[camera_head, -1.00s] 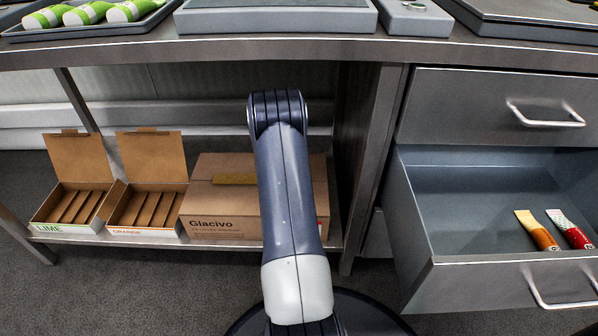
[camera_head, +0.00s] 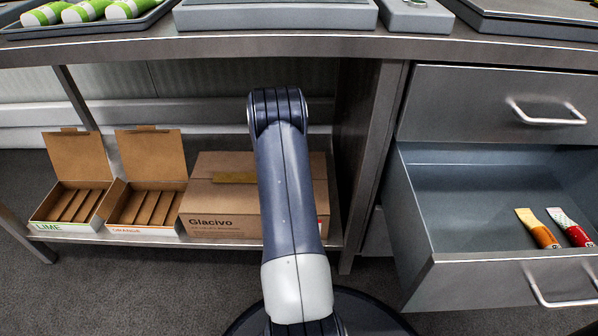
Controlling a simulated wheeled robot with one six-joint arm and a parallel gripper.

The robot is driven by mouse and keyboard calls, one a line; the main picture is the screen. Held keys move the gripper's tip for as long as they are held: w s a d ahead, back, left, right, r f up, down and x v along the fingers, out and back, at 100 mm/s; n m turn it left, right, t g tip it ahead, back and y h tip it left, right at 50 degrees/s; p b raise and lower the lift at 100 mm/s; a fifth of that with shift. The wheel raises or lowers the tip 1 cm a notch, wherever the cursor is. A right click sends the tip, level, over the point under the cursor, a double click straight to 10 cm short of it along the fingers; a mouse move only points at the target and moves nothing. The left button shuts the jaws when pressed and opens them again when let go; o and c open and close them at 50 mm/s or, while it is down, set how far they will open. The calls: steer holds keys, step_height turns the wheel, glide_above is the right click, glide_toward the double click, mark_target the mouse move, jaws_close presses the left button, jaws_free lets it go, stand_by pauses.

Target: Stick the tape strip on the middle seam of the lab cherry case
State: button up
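A closed brown cardboard case (camera_head: 235,205) printed "Glacivo" stands on the low shelf under the bench. The small print on its front is too fine to read, so I cannot tell its flavour. A darker tan strip (camera_head: 234,178), which looks like tape, lies on the case's top along the middle. Its right end meets my arm in the picture, so I cannot see how far it runs. My arm covers the right part of the case. My gripper is not in view.
Two open boxes marked LIME (camera_head: 72,205) and ORANGE (camera_head: 144,205) stand left of the case. At right, an open drawer (camera_head: 470,190) holds an orange-yellow tube (camera_head: 539,232) and a red tube (camera_head: 572,230). A tray (camera_head: 30,32) with green-and-white tubes sits on the bench.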

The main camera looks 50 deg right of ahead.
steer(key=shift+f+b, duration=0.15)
steer(key=shift+b, duration=0.15)
stand_by(0.6)
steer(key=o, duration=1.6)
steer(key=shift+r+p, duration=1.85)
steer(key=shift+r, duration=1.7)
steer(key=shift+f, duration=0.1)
